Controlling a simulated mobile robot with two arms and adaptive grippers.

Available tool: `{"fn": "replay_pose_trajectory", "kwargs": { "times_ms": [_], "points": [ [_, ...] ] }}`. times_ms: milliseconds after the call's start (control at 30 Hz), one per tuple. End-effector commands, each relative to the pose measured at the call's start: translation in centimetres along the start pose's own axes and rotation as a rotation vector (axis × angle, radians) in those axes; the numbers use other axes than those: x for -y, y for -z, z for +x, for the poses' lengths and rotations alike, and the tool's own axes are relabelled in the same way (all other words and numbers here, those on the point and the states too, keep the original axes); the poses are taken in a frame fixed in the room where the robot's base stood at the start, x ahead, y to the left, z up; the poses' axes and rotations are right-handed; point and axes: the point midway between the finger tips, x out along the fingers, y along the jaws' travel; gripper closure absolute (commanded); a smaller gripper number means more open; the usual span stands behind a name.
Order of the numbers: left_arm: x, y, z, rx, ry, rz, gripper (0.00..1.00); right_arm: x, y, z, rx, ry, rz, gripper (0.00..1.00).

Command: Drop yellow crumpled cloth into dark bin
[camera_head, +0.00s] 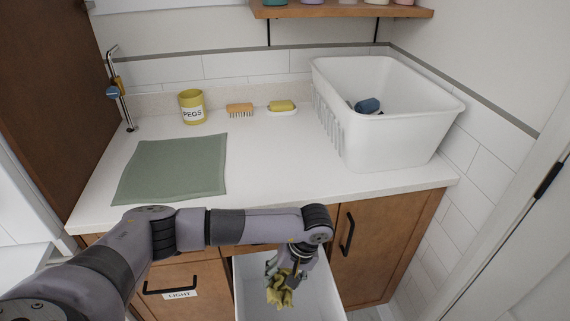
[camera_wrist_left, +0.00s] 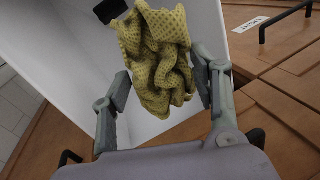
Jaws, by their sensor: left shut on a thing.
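The yellow crumpled cloth (camera_head: 281,293) hangs from my left gripper (camera_head: 288,272) in the head view. In the left wrist view the cloth (camera_wrist_left: 157,65) is bunched between the two fingers of the gripper (camera_wrist_left: 162,88), which is shut on it. Below and around it is an open pull-out bin (camera_head: 318,290) with white inner walls, under the counter. The bin's white wall (camera_wrist_left: 85,35) also shows in the left wrist view. No label on this open bin is visible, so I cannot read whether it is the dark one. My right gripper is out of view.
A shut wooden front with a LIGHT label (camera_head: 180,294) is left of the open bin. A cupboard door (camera_head: 385,240) with a black handle is on the right. The counter holds a green mat (camera_head: 172,168), a PEGS pot (camera_head: 191,107) and a white basket (camera_head: 400,140).

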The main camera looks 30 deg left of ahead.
Motion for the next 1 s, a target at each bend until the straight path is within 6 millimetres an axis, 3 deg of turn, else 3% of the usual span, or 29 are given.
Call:
{"fn": "replay_pose_trajectory", "kwargs": {
  "times_ms": [167,467,500,800,1000],
  "points": [
    [-0.6,0.0,1.8,0.001,0.000,0.001,0.67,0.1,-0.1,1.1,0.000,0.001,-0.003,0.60],
    [-0.6,0.0,1.9,0.000,0.000,0.001,0.67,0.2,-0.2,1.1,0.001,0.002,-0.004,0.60],
    [-0.6,0.0,1.9,0.000,0.000,0.001,0.42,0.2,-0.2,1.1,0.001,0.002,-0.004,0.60],
    [-0.6,0.0,1.9,0.000,0.000,0.001,0.22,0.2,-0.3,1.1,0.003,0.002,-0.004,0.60],
    [-0.6,0.0,1.9,0.000,0.000,0.001,0.21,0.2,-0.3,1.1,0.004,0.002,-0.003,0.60]
  ]
}}
